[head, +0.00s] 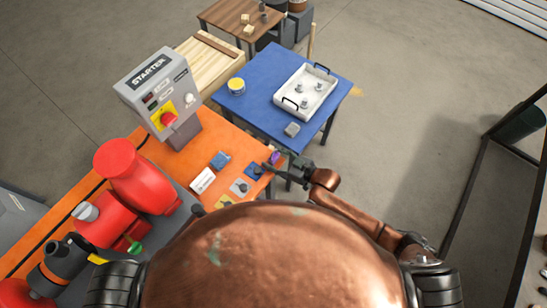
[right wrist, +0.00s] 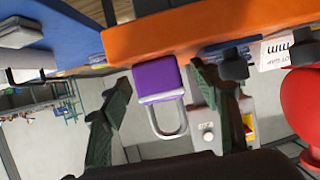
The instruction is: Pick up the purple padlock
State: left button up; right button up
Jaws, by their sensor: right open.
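The purple padlock (head: 276,157) is at the right end of the orange bench top (head: 192,150). In the right wrist view the padlock (right wrist: 156,80) shows its purple body at the orange edge and its silver shackle pointing down the picture. My right gripper (head: 277,164) is at this end of the bench, partly hiding the padlock in the head view. In the right wrist view its dark green fingers (right wrist: 159,76) are open, one on each side of the padlock, with gaps visible. Nothing is held. My left gripper is not in view.
Several small coloured plates with dark knobs, including a blue one (head: 220,160), and a white card (head: 203,180) lie left of the gripper. A grey starter box (head: 160,88) and red pump (head: 135,178) stand farther left. A blue table (head: 262,77) with a white tray stands behind.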

jog(key=c, duration=1.4)
jog(key=shift+r, duration=0.1)
jog(key=shift+w+r, duration=0.1)
jog(key=shift+r, duration=0.45)
jog(key=s+d+r, duration=0.1)
jog(key=s+r, duration=0.3)
jog(key=s+d+r, duration=0.1)
jog(key=s+r, duration=0.3)
jog(key=s, duration=0.1)
jog(key=s+d+r, duration=0.1)
jog(key=s+r, duration=0.2)
jog(key=s, duration=0.1)
jog(key=shift+s+r, duration=0.4)
